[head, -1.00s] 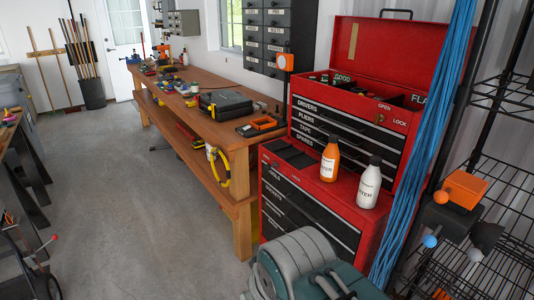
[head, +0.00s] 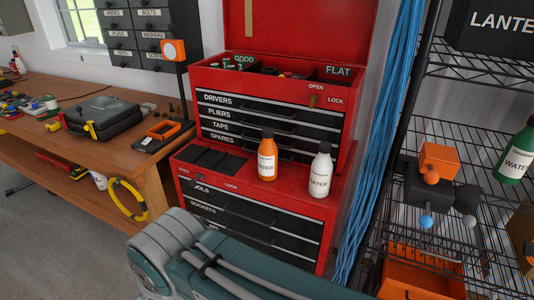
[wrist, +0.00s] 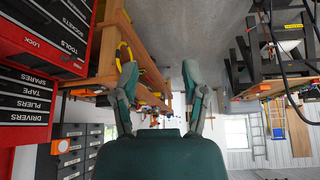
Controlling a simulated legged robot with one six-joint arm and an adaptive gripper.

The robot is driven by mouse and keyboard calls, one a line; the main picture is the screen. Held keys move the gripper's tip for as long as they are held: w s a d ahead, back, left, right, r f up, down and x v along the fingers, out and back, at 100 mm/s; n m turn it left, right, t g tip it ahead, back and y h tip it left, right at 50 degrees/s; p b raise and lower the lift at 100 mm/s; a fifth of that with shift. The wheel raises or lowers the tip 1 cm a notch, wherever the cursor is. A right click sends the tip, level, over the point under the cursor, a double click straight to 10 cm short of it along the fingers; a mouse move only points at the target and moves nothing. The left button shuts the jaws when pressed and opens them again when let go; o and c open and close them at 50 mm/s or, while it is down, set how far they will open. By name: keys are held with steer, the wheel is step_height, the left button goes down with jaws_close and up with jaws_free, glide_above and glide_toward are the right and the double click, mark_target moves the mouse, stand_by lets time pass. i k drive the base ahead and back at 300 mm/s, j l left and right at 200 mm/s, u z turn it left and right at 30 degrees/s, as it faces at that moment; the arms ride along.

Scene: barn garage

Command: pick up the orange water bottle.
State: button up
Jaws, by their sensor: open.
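The orange water bottle (head: 267,158) stands upright on the red lower tool chest's top ledge (head: 230,172) in the head view. It has a white label and a dark orange cap. A white water bottle (head: 320,174) stands upright just to its right, with a small gap. My gripper (wrist: 160,68) is open and empty in the wrist view, with its two green fingers spread. That view is upside down and shows the bench and part of the red chest, but not the orange bottle. My grey and teal arm crosses the bottom of the head view, apart from the bottles.
The upper chest drawers (head: 265,125) rise directly behind the bottles. Blue cables (head: 385,130) hang to the right, beside a wire shelf (head: 460,135) with a green water bottle (head: 517,155). The wooden workbench (head: 100,155) stands left, holding a black case (head: 103,118) and an orange tray (head: 163,131).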

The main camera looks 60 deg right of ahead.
mark_target(268, 152)
steer(key=i+z, duration=0.15)
steer(key=z, duration=0.3)
steer(key=i+z, duration=0.15)
steer(key=z, duration=0.25)
steer(key=i+z, duration=0.15)
steer(key=z, duration=0.3)
steer(key=i+l+z, duration=0.1)
steer(key=z, duration=0.3)
steer(key=i+z, duration=0.4)
steer(key=k+j, duration=0.05)
steer(key=k, duration=0.05)
